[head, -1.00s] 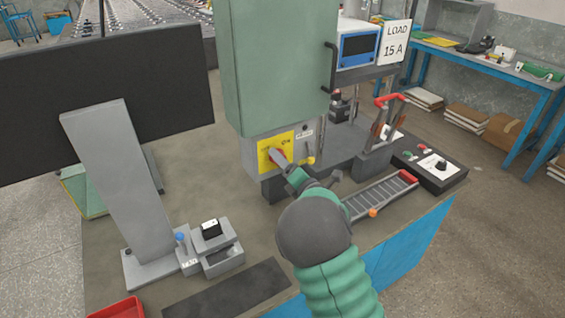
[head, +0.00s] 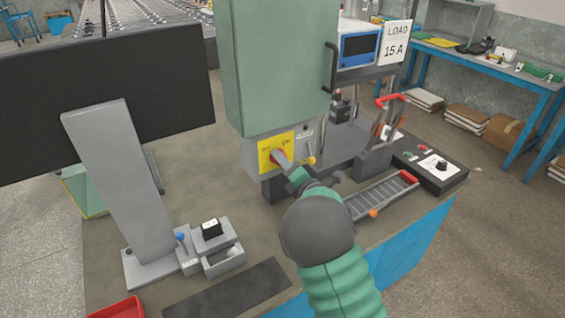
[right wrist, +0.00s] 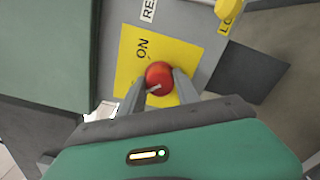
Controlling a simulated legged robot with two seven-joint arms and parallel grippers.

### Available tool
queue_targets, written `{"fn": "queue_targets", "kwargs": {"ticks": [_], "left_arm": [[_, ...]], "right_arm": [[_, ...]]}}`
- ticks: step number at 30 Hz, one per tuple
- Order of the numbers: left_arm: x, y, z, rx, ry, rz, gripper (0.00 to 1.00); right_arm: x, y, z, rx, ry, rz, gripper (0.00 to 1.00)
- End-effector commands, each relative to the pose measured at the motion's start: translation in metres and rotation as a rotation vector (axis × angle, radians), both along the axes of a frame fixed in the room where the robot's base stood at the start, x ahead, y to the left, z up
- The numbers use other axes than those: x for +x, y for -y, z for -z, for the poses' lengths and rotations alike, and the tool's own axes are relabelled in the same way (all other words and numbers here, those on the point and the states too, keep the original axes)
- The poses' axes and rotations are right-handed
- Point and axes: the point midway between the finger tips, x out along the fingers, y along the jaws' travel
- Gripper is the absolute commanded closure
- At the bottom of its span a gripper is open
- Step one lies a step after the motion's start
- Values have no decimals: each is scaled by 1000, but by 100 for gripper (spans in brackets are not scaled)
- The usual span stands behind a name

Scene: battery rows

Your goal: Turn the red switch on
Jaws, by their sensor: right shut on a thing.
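The red switch (right wrist: 159,72) is a round knob on a yellow plate (right wrist: 185,57) marked ON, in the right wrist view. A pale mark shows on the knob's lower part; I cannot tell its setting. In the head view the yellow plate (head: 264,156) is on the front of a grey box below the green cabinet, with the red switch (head: 277,157) partly hidden by my gripper. My right gripper (head: 282,162) is shut on the switch; its two fingers (right wrist: 158,88) sit on either side of the knob. My left gripper is not in view.
A yellow-tipped lever (head: 310,160) stands just right of the plate. The green cabinet (head: 275,70) overhangs the switch. A ridged rail with a red end (head: 380,195) and a black control box (head: 434,172) lie to the right. A monitor (head: 110,85) stands at left.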

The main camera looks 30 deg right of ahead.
Motion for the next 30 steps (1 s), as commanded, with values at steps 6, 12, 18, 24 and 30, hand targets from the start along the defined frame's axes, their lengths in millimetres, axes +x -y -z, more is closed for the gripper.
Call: {"fn": "queue_targets", "kwargs": {"ticks": [6,12,18,24,30], "left_arm": [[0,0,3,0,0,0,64],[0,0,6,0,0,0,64],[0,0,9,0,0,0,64],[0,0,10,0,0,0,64],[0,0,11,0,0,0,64]], "right_arm": [[-1,1,4,148,-18,2,100],[-1,1,5,332,-34,3,100],[-1,1,5,523,-49,4,100],[-1,1,6,712,-66,4,100],[-1,0,6,902,-81,5,100]]}}
